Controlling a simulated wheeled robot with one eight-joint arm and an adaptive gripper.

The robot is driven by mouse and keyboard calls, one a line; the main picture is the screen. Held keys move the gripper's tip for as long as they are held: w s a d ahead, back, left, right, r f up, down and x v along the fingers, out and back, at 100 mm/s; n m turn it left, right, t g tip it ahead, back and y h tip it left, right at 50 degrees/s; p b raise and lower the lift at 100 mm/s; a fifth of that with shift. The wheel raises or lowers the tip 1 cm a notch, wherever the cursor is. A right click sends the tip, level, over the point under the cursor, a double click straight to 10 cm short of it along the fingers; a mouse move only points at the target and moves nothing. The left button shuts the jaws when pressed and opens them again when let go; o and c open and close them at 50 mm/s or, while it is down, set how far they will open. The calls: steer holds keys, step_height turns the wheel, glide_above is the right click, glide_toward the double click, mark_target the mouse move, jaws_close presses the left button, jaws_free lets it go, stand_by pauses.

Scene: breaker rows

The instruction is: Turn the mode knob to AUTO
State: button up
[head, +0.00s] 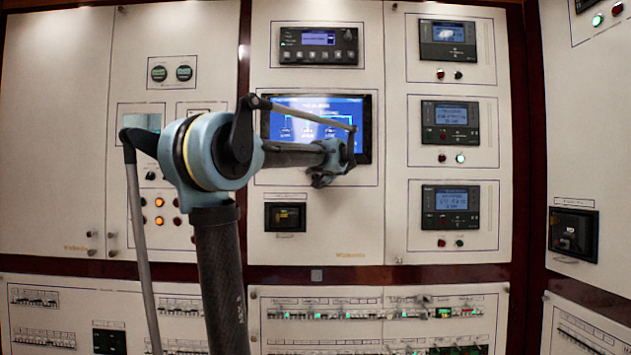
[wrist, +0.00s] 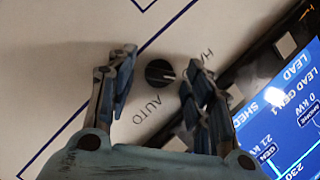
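The mode knob (wrist: 160,72) is a small round black knob on a cream panel in the wrist view. A light mark shows on its right side. The printed word AUTO (wrist: 147,109) lies below it, and a partly covered label starting "HA" (wrist: 208,62) lies to its upper right. My gripper (wrist: 160,62) is open, with one finger on each side of the knob; I cannot tell whether either finger touches it. In the head view my gripper (head: 325,180) is close to the panel at the screen's lower right, and the knob is hidden there.
A lit blue screen (head: 318,125) is behind my arm and fills the lower right of the wrist view (wrist: 285,125). Several display units (head: 450,127) are to the right, and breaker rows (head: 370,313) run below.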

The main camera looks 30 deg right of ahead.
steer(key=c, duration=1)
steer(key=shift+m, duration=0.3)
steer(key=shift+s+d+f+m+t+y, duration=0.1)
steer(key=shift+m+t+y, duration=0.2)
steer(key=shift+m+t, duration=0.4)
steer(key=m, duration=0.1)
steer(key=m+t, duration=0.1)
steer(key=m, duration=0.2)
steer(key=shift+f+t, duration=0.25)
steer(key=shift+t, duration=0.05)
steer(key=m, duration=0.2)
steer(key=m+t+h, duration=0.1)
steer(key=m, duration=0.1)
steer(key=m+t, duration=0.1)
steer(key=m, duration=0.1)
steer(key=shift+f+m, duration=0.25)
steer(key=shift+m, duration=0.15)
steer(key=shift+h, duration=0.4)
